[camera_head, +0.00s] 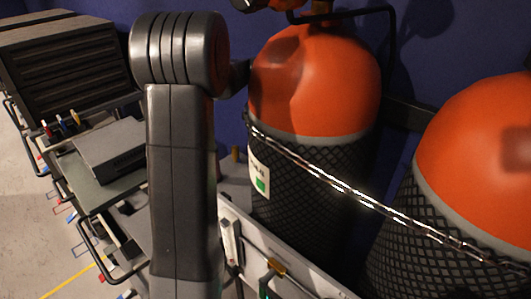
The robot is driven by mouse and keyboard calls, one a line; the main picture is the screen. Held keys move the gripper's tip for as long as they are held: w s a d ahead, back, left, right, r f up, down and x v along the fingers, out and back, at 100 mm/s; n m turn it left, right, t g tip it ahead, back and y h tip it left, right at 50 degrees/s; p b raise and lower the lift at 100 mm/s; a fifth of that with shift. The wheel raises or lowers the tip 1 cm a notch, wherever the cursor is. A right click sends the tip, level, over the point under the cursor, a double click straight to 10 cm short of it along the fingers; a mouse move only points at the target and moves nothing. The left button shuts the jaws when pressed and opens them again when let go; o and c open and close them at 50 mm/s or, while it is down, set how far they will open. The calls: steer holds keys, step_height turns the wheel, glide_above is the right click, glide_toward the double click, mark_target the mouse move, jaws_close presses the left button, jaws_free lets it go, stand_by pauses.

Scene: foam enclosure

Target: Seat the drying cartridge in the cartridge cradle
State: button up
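I cannot pick out the drying cartridge or the cartridge cradle with certainty in the head view. A pale upright part (231,243) and a small brass-coloured fitting (276,267) show at the bottom centre, beside a light grey panel edge. I cannot tell whether either belongs to the cradle. My own grey arm stands upright left of centre and hides what is behind it. My gripper is not in view.
Two orange-topped cylinders in black mesh, one at centre (315,95) and one at right (475,150), stand behind a chain (350,190). A dark slatted unit (75,70) and a flat grey box (108,150) stand left. Pale floor (25,225) shows lower left.

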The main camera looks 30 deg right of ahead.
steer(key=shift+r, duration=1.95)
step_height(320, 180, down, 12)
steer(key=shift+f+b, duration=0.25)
steer(key=shift+b, duration=0.1)
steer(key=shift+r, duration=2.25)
